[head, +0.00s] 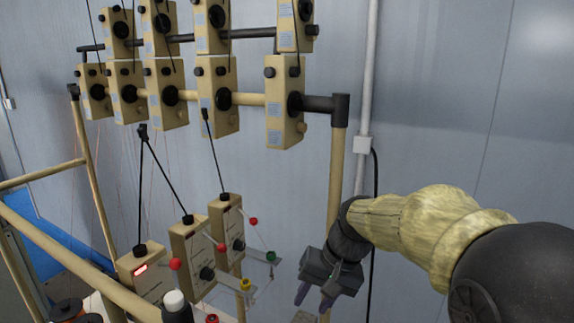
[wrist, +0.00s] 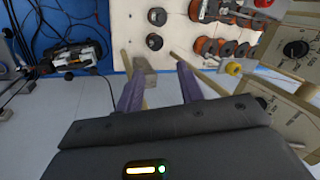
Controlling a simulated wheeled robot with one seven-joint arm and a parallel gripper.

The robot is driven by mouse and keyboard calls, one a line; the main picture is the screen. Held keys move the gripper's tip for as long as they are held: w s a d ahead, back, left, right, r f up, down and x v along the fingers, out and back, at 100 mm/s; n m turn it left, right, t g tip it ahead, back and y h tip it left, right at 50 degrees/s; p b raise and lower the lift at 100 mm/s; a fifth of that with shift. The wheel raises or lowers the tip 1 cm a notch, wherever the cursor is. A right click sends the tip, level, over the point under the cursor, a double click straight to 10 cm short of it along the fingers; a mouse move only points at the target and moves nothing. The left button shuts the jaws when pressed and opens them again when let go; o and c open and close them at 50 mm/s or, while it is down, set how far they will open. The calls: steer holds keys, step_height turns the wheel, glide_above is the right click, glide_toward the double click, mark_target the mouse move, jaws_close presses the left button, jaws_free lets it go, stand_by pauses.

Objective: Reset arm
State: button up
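My gripper (head: 315,299) is at the lower right of centre in the head view, on the end of my arm and pointing down. Its two purple fingers are apart, and nothing shows between them. In the wrist view the fingers of my gripper (wrist: 160,85) are also spread and empty. The coil winder's beige control boxes (head: 192,262) stand to the left of my gripper, with a small gap between. One box (head: 140,272) has a lit red display.
Beige tension boxes (head: 285,105) hang on two rails above. A wooden post (head: 336,180) stands just behind my gripper. Red and yellow knobs stick out from the control boxes. In the wrist view, a white board (wrist: 150,15) holds several copper spools (wrist: 205,46).

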steer(key=s+d+f+t+h+b, duration=0.1)
steer(key=s+d+f+h, duration=0.1)
steer(key=s+d+f, duration=0.3)
steer(key=s+d+f+n+h, duration=0.1)
steer(key=s+d+f+h, duration=0.1)
steer(key=s+d+f, duration=0.3)
step_height(320, 180, down, 5)
steer(key=shift+r+t+b, duration=0.2)
steer(key=shift+t+b, duration=0.15)
steer(key=shift+t, duration=0.05)
steer(key=shift+s, duration=0.1)
